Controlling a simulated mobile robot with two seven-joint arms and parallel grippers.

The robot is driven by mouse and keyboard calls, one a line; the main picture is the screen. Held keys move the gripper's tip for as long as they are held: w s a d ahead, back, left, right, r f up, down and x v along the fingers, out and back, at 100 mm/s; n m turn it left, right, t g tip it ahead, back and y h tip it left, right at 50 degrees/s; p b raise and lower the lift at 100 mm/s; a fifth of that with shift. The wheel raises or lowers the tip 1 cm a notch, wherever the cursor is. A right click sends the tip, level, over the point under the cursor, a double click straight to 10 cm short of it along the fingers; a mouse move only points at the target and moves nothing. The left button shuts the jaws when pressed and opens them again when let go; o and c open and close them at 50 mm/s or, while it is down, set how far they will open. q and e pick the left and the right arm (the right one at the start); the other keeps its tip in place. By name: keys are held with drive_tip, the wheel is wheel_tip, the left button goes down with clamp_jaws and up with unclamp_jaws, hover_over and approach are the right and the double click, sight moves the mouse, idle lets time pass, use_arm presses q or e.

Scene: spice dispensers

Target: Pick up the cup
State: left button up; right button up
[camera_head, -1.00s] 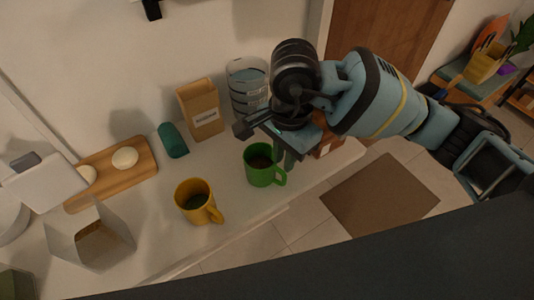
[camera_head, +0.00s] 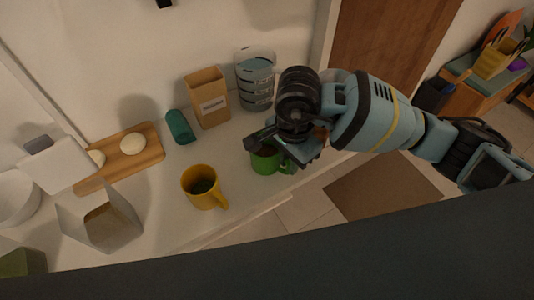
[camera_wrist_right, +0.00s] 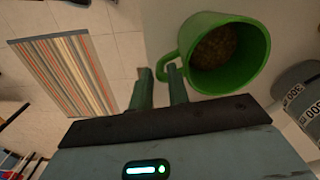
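A green cup (camera_head: 262,162) stands upright on the white counter, partly hidden by my right gripper (camera_head: 288,154). In the right wrist view the green cup (camera_wrist_right: 246,50) has brown contents, and its handle points toward my fingers. The right gripper (camera_wrist_right: 160,70) is open, with a gap between its two fingers. The outer curve of the handle shows at that gap; I cannot tell if the fingers touch it. A yellow cup (camera_head: 200,188) stands upright to the left of the green one. My left gripper is not in view.
Behind the cups stand a brown paper bag (camera_head: 208,98), a stack of clear containers (camera_head: 255,80) and a teal cylinder (camera_head: 180,127). A wooden board (camera_head: 142,158) with pale round items lies at the left, near an open hexagonal container (camera_head: 105,225). The counter's front edge is close to the cups.

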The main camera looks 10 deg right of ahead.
drive_tip(key=shift+f, duration=0.7)
clamp_jaws()
drive_tip(key=shift+r, duration=0.15)
drive_tip(key=shift+r, duration=0.4)
drive_tip(key=s+a+r, duration=0.1)
drive_tip(key=s+r, duration=0.1)
drive_tip(key=s, duration=0.6)
drive_tip(key=s+a+r, duration=0.1)
drive_tip(key=s+r, duration=0.1)
drive_tip(key=s, duration=0.5)
drive_tip(key=shift+s+a+b, duration=0.4)
